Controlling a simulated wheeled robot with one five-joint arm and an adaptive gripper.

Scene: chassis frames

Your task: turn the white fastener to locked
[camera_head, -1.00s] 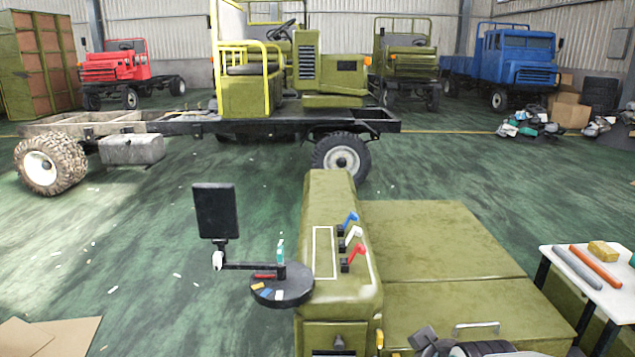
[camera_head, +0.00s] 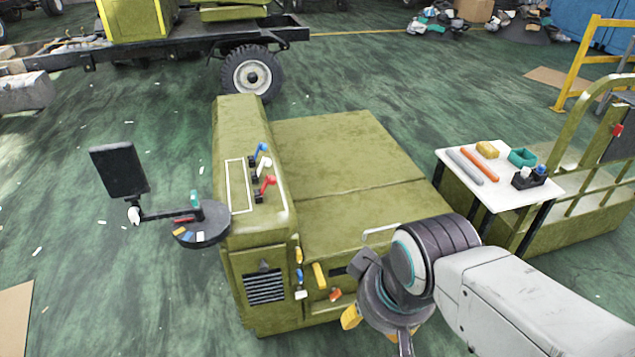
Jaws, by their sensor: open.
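A small white fastener (camera_head: 300,295) shows low on the front of the olive chassis body (camera_head: 345,150), below a blue fastener (camera_head: 299,275) and an orange-yellow one (camera_head: 299,256). It is too small to tell which way it is turned. A white-handled lever (camera_head: 263,163) stands on the raised top, between a blue lever (camera_head: 260,149) and a red lever (camera_head: 267,183). My gripper (camera_head: 378,332) is open and empty at the bottom, right of the white fastener and apart from it. Its fingers point downward and one is partly cut off by the frame edge.
A yellow handle (camera_head: 319,275) and an orange-red part (camera_head: 335,294) sit between the white fastener and my gripper. A round black tray (camera_head: 205,235) with a screen arm juts out left. A white table (camera_head: 515,190) with tools stands right. Green floor is open at left.

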